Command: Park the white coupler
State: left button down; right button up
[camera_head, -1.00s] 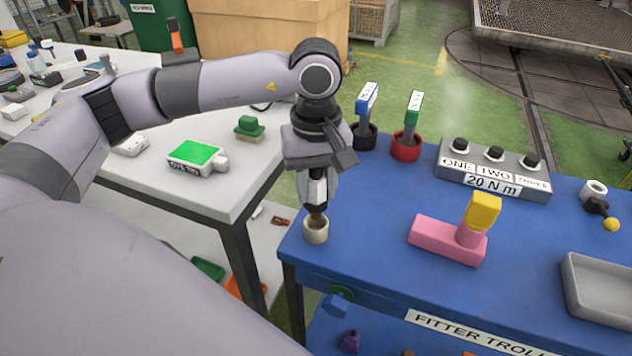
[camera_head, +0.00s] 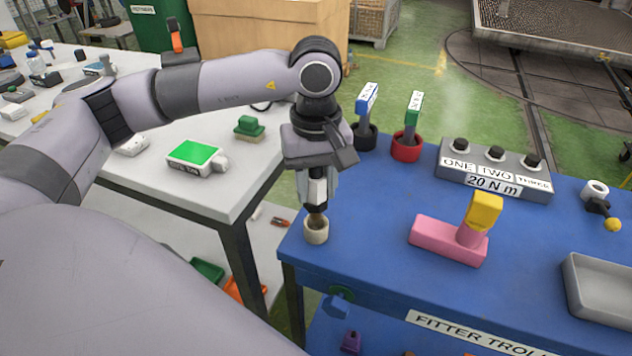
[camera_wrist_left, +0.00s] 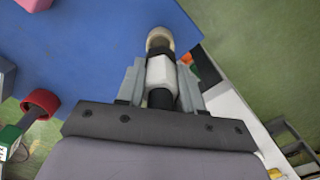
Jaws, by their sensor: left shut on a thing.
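My left gripper (camera_head: 319,180) points down over the near left corner of the blue trolley top. It is shut on a white coupler (camera_wrist_left: 160,72), a white body with a black part on the gripper side. The coupler is upright, and its brownish lower end (camera_head: 317,216) is at the mouth of a cream cup (camera_head: 316,234) on the trolley. The cup also shows in the left wrist view (camera_wrist_left: 162,34), straight beyond the coupler. How deep the end sits in the cup is hard to tell. My right gripper is not in view.
The blue trolley (camera_head: 375,270) also bears a pink block (camera_head: 440,243) with a yellow-topped piece, black (camera_head: 365,138) and red (camera_head: 405,150) cups with labelled tools, a grey button box (camera_head: 490,180) and a grey tray (camera_head: 600,290). A white table (camera_head: 225,190) stands left across a gap.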

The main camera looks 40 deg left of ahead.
aim_at(316, 175)
pick_arm(q)
jog(key=shift+b, duration=0.4)
dwell(0.6)
jog(key=shift+f+b, duration=2.05)
jog(key=shift+f, duration=0.1)
jog(key=c, duration=0.6)
grip_release()
jog(key=shift+c, duration=0.2)
jog(key=shift+w+r, duration=0.1)
jog(key=shift+r, duration=0.55)
notch_tip(316, 175, up, 6)
